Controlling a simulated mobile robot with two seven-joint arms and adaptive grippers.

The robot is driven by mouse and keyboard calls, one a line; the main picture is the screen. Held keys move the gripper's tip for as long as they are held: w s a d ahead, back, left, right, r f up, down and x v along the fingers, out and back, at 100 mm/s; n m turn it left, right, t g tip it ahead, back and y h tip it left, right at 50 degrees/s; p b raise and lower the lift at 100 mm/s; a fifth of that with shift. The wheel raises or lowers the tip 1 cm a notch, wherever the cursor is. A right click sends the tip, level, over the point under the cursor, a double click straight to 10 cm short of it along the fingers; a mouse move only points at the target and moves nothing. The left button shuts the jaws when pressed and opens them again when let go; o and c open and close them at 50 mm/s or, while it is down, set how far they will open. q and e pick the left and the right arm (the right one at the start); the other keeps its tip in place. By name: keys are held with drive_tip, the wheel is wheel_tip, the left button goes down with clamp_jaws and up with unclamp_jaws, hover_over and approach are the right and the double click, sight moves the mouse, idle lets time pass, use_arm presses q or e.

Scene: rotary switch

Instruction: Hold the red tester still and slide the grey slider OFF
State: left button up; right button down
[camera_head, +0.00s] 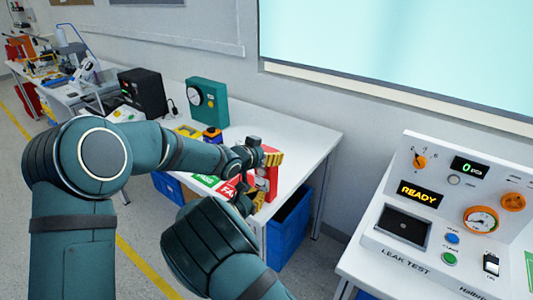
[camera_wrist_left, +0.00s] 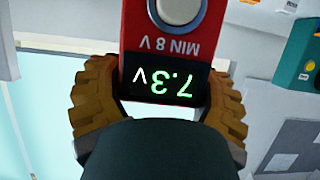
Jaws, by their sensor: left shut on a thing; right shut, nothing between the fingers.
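The red tester (camera_head: 272,184) is upright over the right part of the white table, partly hidden by gripper parts. In the left wrist view the red tester (camera_wrist_left: 213,22) has a dark display (camera_wrist_left: 160,82) reading 7.3 V, upside down, under a "MIN 8 V" label, with a round grey button (camera_wrist_left: 180,8) at the picture's edge. My left gripper (camera_head: 271,159) is shut on the tester; its yellow fingers flank the display end in the wrist view (camera_wrist_left: 160,105). My right gripper (camera_head: 256,200) appears shut and empty close to the tester's lower part; contact is unclear. The grey slider cannot be made out.
Green PASS (camera_head: 207,181) and red FAIL (camera_head: 228,193) areas lie on the white table (camera_head: 300,143). A teal gauge box (camera_head: 207,103), a black box (camera_head: 143,92) and a yellow tray (camera_head: 188,131) stand behind. A leak test panel (camera_head: 450,210) stands at right. A blue bin (camera_head: 288,235) is below.

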drive_tip(key=shift+w+a, duration=0.75)
drive_tip(key=shift+a, duration=0.25)
drive_tip(key=shift+w+a, duration=0.7)
drive_tip(key=shift+a, duration=0.3)
idle(0.4)
drive_tip(key=c, duration=0.9)
unclamp_jaws()
drive_tip(key=shift+c, duration=0.2)
drive_tip(key=shift+s+a, duration=0.1)
drive_tip(key=shift+v, duration=2.4)
drive_tip(key=shift+o, duration=0.2)
